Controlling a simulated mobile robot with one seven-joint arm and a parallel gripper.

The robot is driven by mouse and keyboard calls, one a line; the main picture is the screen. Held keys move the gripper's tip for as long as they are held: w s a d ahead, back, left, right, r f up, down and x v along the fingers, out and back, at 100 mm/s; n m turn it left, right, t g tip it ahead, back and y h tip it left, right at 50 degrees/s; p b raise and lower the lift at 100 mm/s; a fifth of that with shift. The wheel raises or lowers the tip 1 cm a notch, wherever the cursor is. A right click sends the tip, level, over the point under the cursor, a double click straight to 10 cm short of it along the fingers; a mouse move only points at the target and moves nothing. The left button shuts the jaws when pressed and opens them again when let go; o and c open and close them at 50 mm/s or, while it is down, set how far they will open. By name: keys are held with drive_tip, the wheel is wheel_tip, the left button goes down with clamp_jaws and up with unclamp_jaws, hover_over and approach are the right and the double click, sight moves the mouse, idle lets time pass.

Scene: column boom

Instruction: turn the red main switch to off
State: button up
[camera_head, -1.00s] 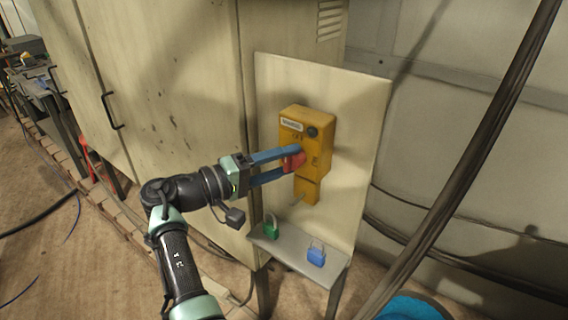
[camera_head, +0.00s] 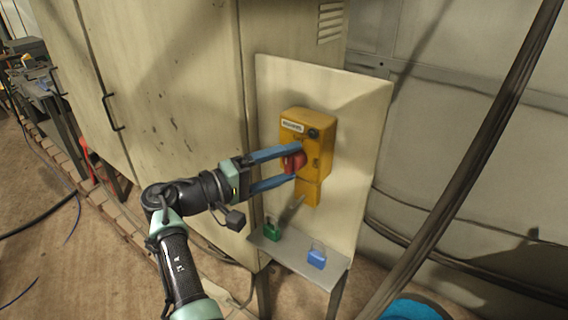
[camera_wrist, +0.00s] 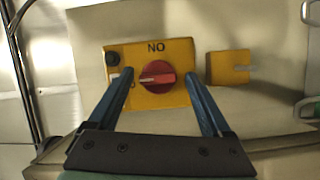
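The red main switch (camera_wrist: 157,77) is a round knob on a yellow box (camera_head: 318,146) fixed to a pale upright panel. In the wrist view its white pointer mark lies sideways, toward the picture's left, and "NO" shows above it. My gripper (camera_head: 297,163) has its two blue fingers on either side of the knob. In the wrist view the gripper (camera_wrist: 157,75) is open, with a gap between each finger and the knob. Part of the lettering left of the knob is hidden by a finger.
A smaller yellow piece (camera_wrist: 228,67) sits beside the box. A shelf (camera_head: 285,252) below holds a green padlock (camera_head: 271,231) and a blue padlock (camera_head: 316,258). A cabinet (camera_head: 170,90) stands left, and a dark slanted pole (camera_head: 470,165) stands right.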

drive_tip(key=b+v, duration=0.3)
drive_tip(key=v, duration=1)
drive_tip(key=shift+w, duration=0.1)
